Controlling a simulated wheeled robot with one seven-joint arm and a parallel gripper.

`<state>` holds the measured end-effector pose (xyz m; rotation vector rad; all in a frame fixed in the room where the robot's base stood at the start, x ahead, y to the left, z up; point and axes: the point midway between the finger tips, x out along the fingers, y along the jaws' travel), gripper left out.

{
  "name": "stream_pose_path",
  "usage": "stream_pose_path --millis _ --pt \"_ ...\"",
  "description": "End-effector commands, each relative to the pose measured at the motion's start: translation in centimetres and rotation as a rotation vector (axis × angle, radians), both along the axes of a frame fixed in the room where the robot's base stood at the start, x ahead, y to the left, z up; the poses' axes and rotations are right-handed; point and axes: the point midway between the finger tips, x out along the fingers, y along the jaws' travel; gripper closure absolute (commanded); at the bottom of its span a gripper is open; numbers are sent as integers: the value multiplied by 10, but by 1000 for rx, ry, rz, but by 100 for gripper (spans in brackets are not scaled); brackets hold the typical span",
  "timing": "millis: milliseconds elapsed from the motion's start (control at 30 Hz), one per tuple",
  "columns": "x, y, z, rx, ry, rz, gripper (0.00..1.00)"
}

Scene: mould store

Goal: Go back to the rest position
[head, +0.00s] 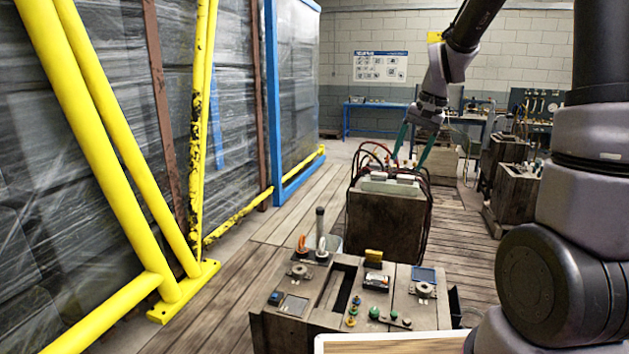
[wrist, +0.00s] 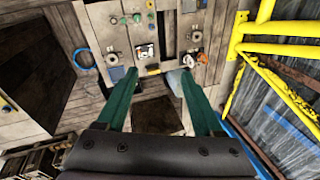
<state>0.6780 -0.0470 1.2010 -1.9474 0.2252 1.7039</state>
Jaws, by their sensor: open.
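My gripper (head: 411,146) is open, with its two long green fingers spread apart above a dark metal box with hoses (head: 385,223) in the head view. In the wrist view my gripper (wrist: 155,97) shows nothing between its fingers. The fingers point toward a wooden-topped control unit (wrist: 170,35) with knobs and buttons. That control unit (head: 350,297) stands low in front of me in the head view. My arm reaches in from the upper right.
Yellow posts (head: 105,120) and wrapped stacks line the left side. More dark boxes (head: 515,190) stand at the right. A blue table (head: 375,118) and a wall poster (head: 380,66) are at the back. Plank floor (head: 285,235) is clear between the posts and the hosed box.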

Motion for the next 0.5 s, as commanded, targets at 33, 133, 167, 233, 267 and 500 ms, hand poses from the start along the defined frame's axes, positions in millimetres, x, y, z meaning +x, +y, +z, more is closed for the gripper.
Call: stream_pose_path --millis 33,133,167,233,267,500 --pt "-15 -1 21 -5 -42 7 31" --pt "-44 -2 52 -14 -106 21 31" --pt "-53 -3 60 -17 -126 25 31" --pt "-75 -4 77 -27 -173 36 31" --pt "-85 -4 84 -31 -194 39 31" --pt "-159 -8 119 -66 -347 69 31"
